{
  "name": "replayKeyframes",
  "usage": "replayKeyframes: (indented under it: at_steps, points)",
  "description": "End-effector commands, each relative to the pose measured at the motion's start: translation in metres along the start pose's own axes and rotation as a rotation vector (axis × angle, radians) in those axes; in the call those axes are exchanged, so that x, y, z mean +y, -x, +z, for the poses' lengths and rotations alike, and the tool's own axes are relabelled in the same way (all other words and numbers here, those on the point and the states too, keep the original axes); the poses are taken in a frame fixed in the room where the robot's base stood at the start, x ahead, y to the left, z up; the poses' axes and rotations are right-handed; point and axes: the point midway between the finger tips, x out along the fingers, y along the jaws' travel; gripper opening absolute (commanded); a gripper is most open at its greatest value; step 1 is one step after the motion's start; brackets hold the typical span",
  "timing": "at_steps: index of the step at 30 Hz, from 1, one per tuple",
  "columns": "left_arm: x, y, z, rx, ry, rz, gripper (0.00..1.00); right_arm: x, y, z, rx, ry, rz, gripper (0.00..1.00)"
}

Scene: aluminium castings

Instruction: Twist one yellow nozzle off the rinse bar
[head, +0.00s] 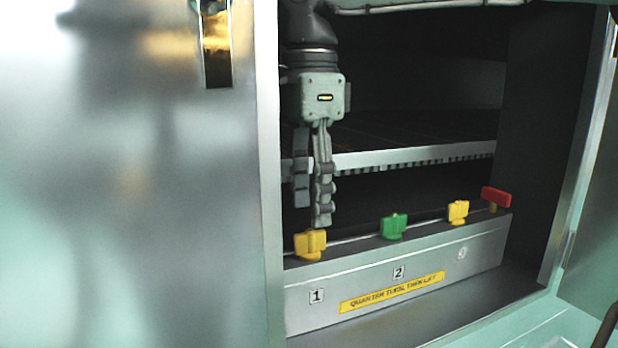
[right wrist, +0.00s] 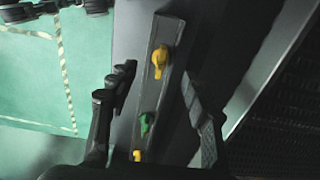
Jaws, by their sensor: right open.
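The rinse bar (head: 430,262) is a grey block inside the open metal cabinet. Along its top stand a yellow nozzle (head: 310,244) at the left above label 1, a green nozzle (head: 394,226) above label 2 and another yellow nozzle (head: 458,212) further right. My right gripper (head: 311,212) points down, open and empty, just above or behind the left yellow nozzle; the exact gap is unclear. In the right wrist view, a yellow nozzle (right wrist: 158,62), the green nozzle (right wrist: 146,123) and a partly hidden yellow one (right wrist: 137,155) lie between the fingers. My left gripper is out of view.
A red handle (head: 496,198) stands at the bar's right end. A metal rack shelf (head: 420,155) crosses the cabinet behind my right gripper. The cabinet's left front panel (head: 140,200) and right frame (head: 578,160) bound the opening. A yellow label (head: 391,293) is on the bar's front.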

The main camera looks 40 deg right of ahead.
Motion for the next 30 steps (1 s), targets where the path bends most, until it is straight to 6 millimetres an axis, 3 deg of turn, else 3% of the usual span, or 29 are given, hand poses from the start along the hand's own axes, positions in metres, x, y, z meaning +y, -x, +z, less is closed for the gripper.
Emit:
replayKeyframes:
  at_steps: [9, 21, 30]
  points:
    - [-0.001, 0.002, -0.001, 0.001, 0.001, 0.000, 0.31, 0.000, -0.046, 0.000, -0.002, 0.000, 0.003, 0.49]
    - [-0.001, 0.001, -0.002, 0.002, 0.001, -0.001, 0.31, 0.000, -0.055, 0.001, -0.004, 0.000, 0.001, 0.49]
    - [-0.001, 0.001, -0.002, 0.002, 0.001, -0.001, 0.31, 0.000, -0.055, 0.001, -0.004, 0.000, 0.001, 0.15]
